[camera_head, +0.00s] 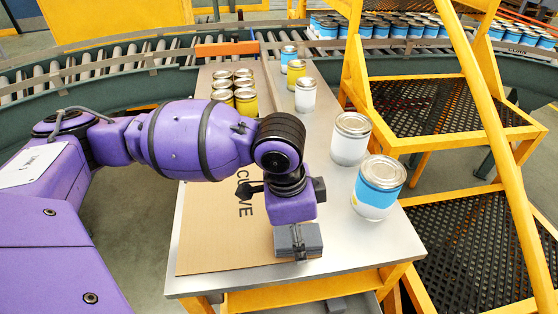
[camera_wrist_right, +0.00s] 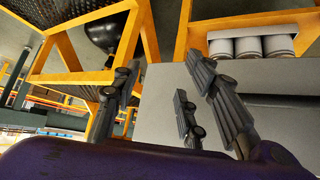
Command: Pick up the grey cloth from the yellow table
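The grey cloth (camera_head: 312,238), a flat folded grey pad, is at the front part of the yellow-framed table (camera_head: 345,256), by the edge of the cardboard sheet. My left gripper (camera_head: 298,243) points down at the cloth, with a dark finger across its near side. The other finger is hidden, so I cannot tell whether it grips the cloth, nor whether the cloth is lifted. My right gripper (camera_wrist_right: 163,68) shows in the right wrist view with its fingers wide apart and nothing between them. It is not in the head view.
A cardboard sheet (camera_head: 215,240) covers the table's left part. Blue-and-white cans (camera_head: 378,187), white cans (camera_head: 350,138) and a group of gold-lidded cans (camera_head: 245,98) stand on the table. Yellow steps (camera_head: 500,130) rise at the right. A roller conveyor (camera_head: 100,62) curves behind.

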